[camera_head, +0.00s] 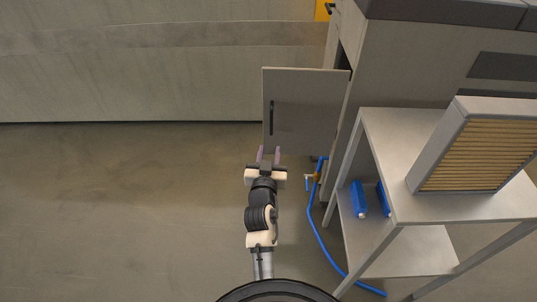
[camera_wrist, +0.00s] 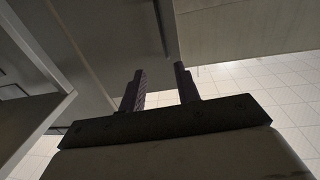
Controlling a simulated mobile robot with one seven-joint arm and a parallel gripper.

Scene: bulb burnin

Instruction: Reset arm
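My gripper (camera_head: 268,154) is in front of an open grey cabinet door (camera_head: 310,112) with a dark vertical handle (camera_head: 271,117). In the wrist view my gripper (camera_wrist: 158,88) has its two fingers apart with nothing between them. The door (camera_wrist: 105,32) and its dark handle (camera_wrist: 163,28) lie beyond the fingers. The fingertips look near the door's lower left edge in the head view; I cannot tell the exact gap. The arm reaches forward from my base.
A grey cabinet (camera_head: 402,60) stands at the right. A metal table (camera_head: 385,137) holds a box with tan slats (camera_head: 482,153); blue items (camera_head: 359,199) lie on its lower shelf. A blue hose (camera_head: 315,226) runs along the floor near my arm. The floor at left (camera_head: 120,210) is clear.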

